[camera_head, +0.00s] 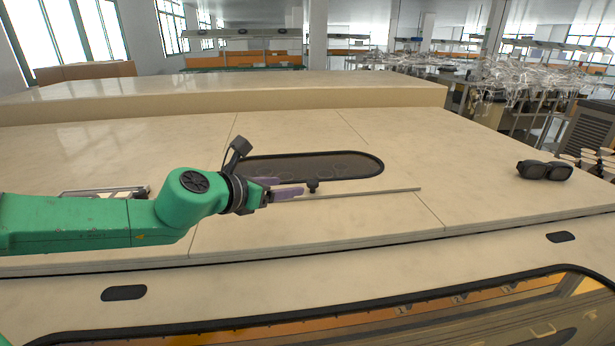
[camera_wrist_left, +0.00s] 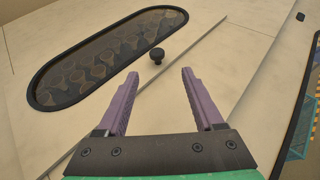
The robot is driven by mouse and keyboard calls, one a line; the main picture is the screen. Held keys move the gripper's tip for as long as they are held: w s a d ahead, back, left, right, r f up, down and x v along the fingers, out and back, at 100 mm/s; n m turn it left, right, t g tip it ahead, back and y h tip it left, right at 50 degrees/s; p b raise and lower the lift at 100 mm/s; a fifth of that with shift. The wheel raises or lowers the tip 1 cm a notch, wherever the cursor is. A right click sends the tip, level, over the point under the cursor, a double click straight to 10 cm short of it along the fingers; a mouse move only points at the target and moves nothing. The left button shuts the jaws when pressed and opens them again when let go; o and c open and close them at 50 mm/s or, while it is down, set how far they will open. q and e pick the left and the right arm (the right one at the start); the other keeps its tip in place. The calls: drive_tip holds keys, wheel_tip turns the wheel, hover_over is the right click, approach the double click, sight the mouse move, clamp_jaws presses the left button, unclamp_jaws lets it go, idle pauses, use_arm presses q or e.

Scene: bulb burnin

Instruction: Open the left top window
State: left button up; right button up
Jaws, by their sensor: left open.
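The top window (camera_head: 335,163) is a dark, long oval pane with a black rim, set in the pale cabinet top; it also shows in the left wrist view (camera_wrist_left: 105,58). A small black knob (camera_head: 313,186) stands beside its near edge and shows in the left wrist view (camera_wrist_left: 157,56). My left gripper (camera_head: 290,187) has purple fingers, spread apart and empty. In the left wrist view the knob appears just beyond the gap between the fingertips (camera_wrist_left: 160,75), not between them. My green left arm hides part of the cabinet top. My right gripper is not seen.
A thin straight rail or slot (camera_head: 385,191) runs along the top beside the knob. A metal frame (camera_head: 105,192) lies partly behind my arm. Black goggles (camera_head: 545,170) lie at the right. A raised ledge (camera_head: 220,90) spans the back. A front window (camera_head: 455,300) shows numbered orange strips.

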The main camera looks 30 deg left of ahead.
use_arm(q)
approach(309, 184)
drive_tip(key=x, duration=0.2)
drive_tip(key=shift+w+f+p, duration=0.1)
drive_tip(key=shift+w+p, duration=0.2)
drive_tip(key=x, duration=0.3)
drive_tip(key=shift+f, duration=0.15)
drive_tip(key=shift+w+d, duration=0.1)
drive_tip(key=shift+w, duration=0.2)
drive_tip(key=shift+w+f+b, duration=0.25)
drive_tip(key=shift+b, duration=0.15)
drive_tip(key=shift+w+d+f, duration=0.15)
drive_tip(key=shift+w, duration=0.45)
drive_tip(key=shift+w+f, duration=0.1)
drive_tip(key=shift+w, duration=0.35)
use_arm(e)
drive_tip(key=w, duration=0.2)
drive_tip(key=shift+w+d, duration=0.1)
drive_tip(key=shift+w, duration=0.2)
